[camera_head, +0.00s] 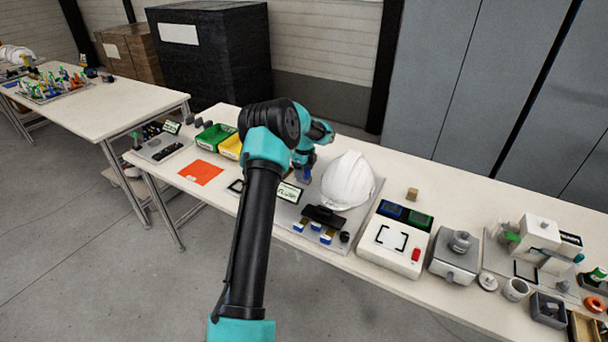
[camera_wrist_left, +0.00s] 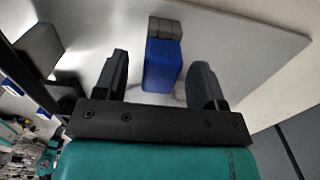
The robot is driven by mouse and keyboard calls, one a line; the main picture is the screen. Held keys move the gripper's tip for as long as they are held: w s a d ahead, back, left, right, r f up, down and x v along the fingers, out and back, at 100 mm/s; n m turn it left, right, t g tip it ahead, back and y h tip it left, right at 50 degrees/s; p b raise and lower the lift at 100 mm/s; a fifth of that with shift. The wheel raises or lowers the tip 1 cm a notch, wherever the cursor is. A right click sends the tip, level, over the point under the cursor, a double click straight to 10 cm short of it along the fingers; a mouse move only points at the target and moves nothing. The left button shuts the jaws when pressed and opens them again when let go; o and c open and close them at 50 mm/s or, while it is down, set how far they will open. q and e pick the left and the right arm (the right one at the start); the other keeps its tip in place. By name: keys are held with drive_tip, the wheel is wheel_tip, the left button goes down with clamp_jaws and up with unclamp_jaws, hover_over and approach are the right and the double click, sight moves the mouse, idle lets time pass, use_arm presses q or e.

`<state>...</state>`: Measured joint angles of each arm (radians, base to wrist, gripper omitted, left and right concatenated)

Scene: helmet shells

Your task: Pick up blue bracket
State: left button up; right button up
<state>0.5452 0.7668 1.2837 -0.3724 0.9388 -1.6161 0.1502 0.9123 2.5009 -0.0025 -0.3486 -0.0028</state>
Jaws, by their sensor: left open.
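The blue bracket (camera_wrist_left: 162,66) shows in the left wrist view as a blue block with a grey part at its far end, on a light grey surface. In the head view a small blue piece of it (camera_head: 304,175) shows below my left gripper, left of the white helmet shell (camera_head: 347,181). My left gripper (camera_wrist_left: 161,72) is open, with one dark finger on each side of the bracket and gaps visible on both sides. In the head view my arm and wrist hide most of the fingers. My right gripper is in neither view.
Green (camera_head: 213,137) and yellow (camera_head: 231,146) bins and an orange sheet (camera_head: 201,172) lie left of my arm. A black holder (camera_head: 323,216) with blue-and-white pieces stands before the helmet. A white device (camera_head: 393,244) and grey fixtures fill the right side.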

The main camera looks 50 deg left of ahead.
use_arm(q)
drive_tip(key=shift+f, duration=0.2)
drive_tip(key=shift+c, duration=0.5)
drive_tip(key=c, duration=0.8)
drive_tip(key=shift+r, duration=0.2)
wheel_tip(320, 180, up, 10)
drive_tip(key=shift+f, duration=0.15)
drive_tip(key=shift+d, duration=0.1)
